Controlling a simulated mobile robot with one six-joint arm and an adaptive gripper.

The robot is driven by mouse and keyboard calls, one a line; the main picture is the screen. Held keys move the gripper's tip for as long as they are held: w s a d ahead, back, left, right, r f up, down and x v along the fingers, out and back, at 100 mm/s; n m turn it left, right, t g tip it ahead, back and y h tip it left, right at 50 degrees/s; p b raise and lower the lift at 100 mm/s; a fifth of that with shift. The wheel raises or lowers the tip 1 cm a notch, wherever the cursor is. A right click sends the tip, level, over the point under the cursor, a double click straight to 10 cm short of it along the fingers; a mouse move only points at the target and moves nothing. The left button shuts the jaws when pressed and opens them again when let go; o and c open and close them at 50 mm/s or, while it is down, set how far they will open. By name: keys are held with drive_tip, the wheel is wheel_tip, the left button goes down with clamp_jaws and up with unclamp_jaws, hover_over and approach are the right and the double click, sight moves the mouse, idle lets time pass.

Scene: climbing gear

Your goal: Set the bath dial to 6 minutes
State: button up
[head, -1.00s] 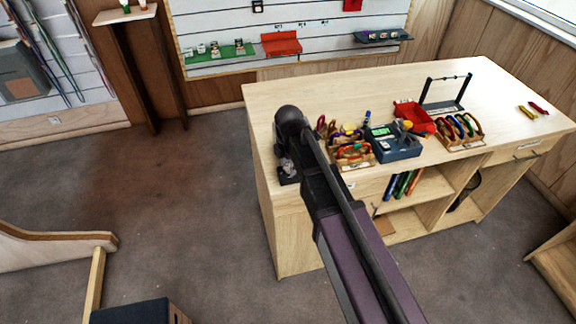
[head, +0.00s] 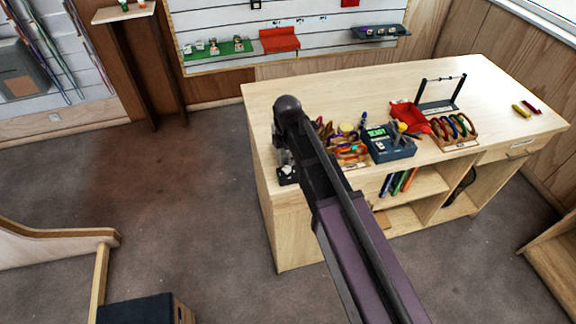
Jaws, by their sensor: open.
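The bath is a blue-grey box (head: 392,152) with a lit green display (head: 376,133), standing near the front edge of the wooden bench. A yellow knob-like part (head: 402,127) shows at its top right. It is too small to tell where a dial points. My arm reaches up from the bottom right. What seems to be my gripper (head: 287,174) is at the arm's far end, by the bench's left front edge. It is open, apart from the bath and well to its left. My arm partly hides it.
Beside the bath are a wooden rack of coloured gear (head: 350,160) on its left, and a red tray (head: 408,114) and another rack (head: 455,143) on its right. A dark frame (head: 440,107) stands behind. The bench's back left top (head: 345,98) is clear.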

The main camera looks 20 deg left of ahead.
drive_tip(key=s+d+m, duration=0.3)
drive_tip(key=d+m, duration=1)
drive_tip(key=d, duration=0.5)
drive_tip(key=s+d+m, duration=0.3)
drive_tip(key=d+m, duration=1)
drive_tip(key=d, duration=0.5)
drive_tip(key=shift+d+f+m+b, duration=0.3)
drive_tip(key=shift+f+m+b, duration=0.05)
drive_tip(key=shift+m+b, duration=0.05)
drive_tip(key=shift+s, duration=0.1)
